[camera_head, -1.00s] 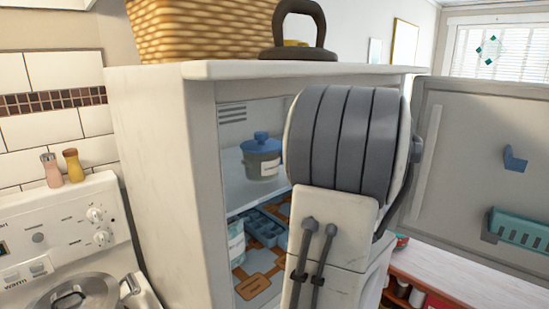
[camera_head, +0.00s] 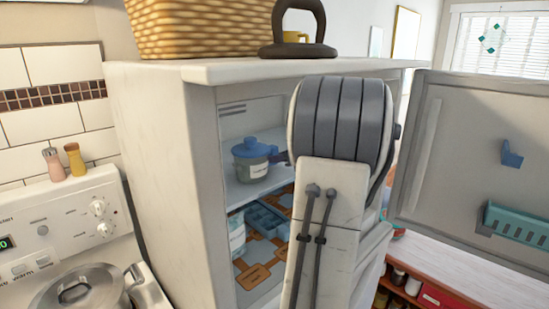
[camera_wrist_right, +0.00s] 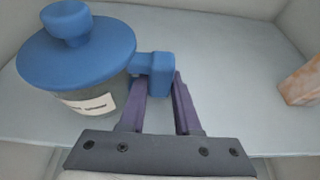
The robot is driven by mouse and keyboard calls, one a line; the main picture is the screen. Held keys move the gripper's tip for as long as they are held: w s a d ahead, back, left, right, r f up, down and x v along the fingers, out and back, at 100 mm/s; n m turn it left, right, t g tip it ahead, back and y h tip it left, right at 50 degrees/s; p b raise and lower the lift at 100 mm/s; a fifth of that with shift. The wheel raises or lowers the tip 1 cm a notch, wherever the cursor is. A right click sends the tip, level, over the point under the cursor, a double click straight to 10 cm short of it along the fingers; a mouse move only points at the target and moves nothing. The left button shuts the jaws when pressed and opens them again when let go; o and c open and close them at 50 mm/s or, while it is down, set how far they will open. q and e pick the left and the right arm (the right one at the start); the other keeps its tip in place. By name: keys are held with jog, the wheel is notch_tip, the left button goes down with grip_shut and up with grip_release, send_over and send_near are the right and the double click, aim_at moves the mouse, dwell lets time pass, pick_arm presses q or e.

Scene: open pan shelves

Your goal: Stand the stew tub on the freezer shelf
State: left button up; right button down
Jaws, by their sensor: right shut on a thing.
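The stew tub (camera_head: 252,170) has a blue lid with a knob, a grey body and a white label. It is upright inside the freezer, over the pale freezer shelf (camera_head: 243,197); I cannot tell whether its base touches. In the right wrist view the tub (camera_wrist_right: 75,48) is at the upper left, above the shelf (camera_wrist_right: 235,105). My right gripper (camera_wrist_right: 161,85) is shut on the tub's blue side handle, from the right of the tub. In the head view my right arm hides most of this gripper. My left gripper is not in view.
A blue tray (camera_head: 266,220) and a white-and-teal container (camera_head: 236,236) are below the shelf. A brownish thing (camera_wrist_right: 301,83) stands at the shelf's right in the wrist view. The freezer door (camera_head: 450,150) is open to the right. The shelf's middle is clear.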

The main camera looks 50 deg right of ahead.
jog(key=c, duration=0.6)
grip_release()
jog(key=shift+f, duration=0.1)
jog(key=shift+r, duration=0.2)
jog(key=shift+s, duration=0.35)
jog(key=b+v, duration=0.2)
jog(key=v, duration=0.9)
jog(key=shift+s+a+r+b, duration=0.1)
jog(key=shift+s+r+b, duration=0.05)
jog(key=shift+b, duration=0.15)
